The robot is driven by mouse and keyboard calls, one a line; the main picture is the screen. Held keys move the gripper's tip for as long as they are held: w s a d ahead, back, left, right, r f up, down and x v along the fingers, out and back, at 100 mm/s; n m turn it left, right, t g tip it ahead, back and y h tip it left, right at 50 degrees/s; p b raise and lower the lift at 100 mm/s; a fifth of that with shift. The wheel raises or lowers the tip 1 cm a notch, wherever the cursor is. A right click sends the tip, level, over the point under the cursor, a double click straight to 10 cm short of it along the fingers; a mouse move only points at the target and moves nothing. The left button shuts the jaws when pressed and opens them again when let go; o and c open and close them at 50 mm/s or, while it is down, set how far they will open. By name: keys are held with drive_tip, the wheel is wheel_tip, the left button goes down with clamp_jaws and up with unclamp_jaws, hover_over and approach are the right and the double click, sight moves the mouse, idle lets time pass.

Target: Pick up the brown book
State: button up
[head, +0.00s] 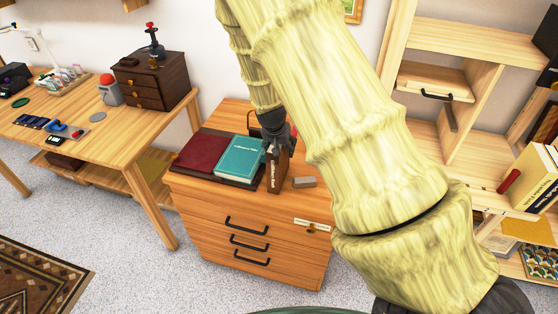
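The brown book (272,172) stands upright at the front of the wooden drawer cabinet (210,208), its lettered narrow side facing me. My gripper (277,142) is at the book's upper end, pointing down. My arm and the gripper's own body hide the fingertips, so I cannot tell whether they are closed on the book or only around it. I also cannot tell whether the book's lower end rests on the cabinet top.
Left of the brown book, a dark red book (207,152) and a teal book (240,158) lie on a dark flat base. A small grey block (304,182) lies to its right. A wooden desk (150,118) stands left, shelving (470,40) right.

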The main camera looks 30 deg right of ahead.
clamp_jaws()
idle(0.4)
